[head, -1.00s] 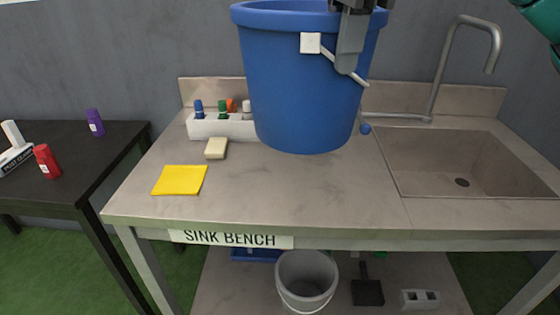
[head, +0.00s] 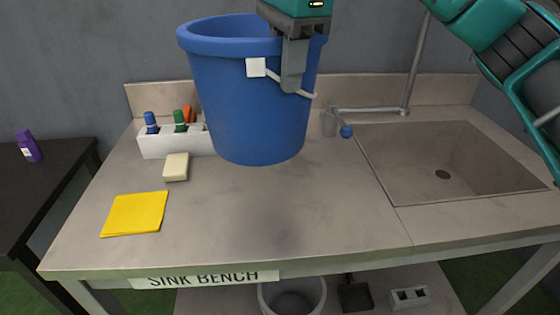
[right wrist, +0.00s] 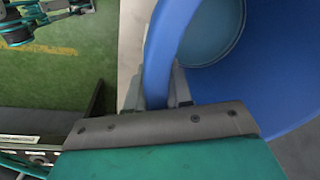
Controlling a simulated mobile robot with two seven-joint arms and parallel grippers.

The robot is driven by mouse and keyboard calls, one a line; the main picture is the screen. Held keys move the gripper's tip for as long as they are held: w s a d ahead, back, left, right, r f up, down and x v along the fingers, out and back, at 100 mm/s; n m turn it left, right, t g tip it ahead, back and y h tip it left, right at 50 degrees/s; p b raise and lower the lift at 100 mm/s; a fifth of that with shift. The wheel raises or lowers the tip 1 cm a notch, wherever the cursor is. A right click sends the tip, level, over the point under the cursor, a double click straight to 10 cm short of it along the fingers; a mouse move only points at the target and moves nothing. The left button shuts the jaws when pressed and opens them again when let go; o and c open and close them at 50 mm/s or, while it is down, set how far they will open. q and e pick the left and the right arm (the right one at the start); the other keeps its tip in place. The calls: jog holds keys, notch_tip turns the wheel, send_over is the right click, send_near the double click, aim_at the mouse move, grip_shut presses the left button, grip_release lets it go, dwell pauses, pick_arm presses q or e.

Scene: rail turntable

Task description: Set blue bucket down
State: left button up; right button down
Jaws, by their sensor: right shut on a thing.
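The blue bucket (head: 245,110) is upright in the head view, in front of the bench's back edge. A dark shadow on the bench top in front of it suggests that it hangs above the surface. My right gripper (head: 292,78) is shut on the bucket's rim at its right side, with one finger outside the wall near the white handle. In the right wrist view the bucket's rim (right wrist: 165,50) runs between the fingers of my right gripper (right wrist: 158,88), and its inside looks empty. My left gripper is not in view.
The sink bench (head: 330,225) has free room at its front middle. A yellow cloth (head: 135,213), a sponge (head: 176,167) and a white caddy of bottles (head: 165,145) are at left. The sink basin (head: 440,165) and faucet (head: 405,100) are at right. A grey bucket (head: 292,297) stands below.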

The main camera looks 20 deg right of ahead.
pick_arm(q)
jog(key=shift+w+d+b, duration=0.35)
jog(key=shift+b, duration=0.15)
pick_arm(e)
notch_tip(320, 180, down, 14)
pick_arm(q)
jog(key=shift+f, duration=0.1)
pick_arm(e)
jog(key=shift+w+f, duration=0.1)
jog(key=shift+f, duration=0.05)
jog(key=c, duration=1.5)
grip_release()
jog(key=shift+f, duration=0.2)
jog(key=o, duration=0.5)
jog(key=shift+r, duration=0.1)
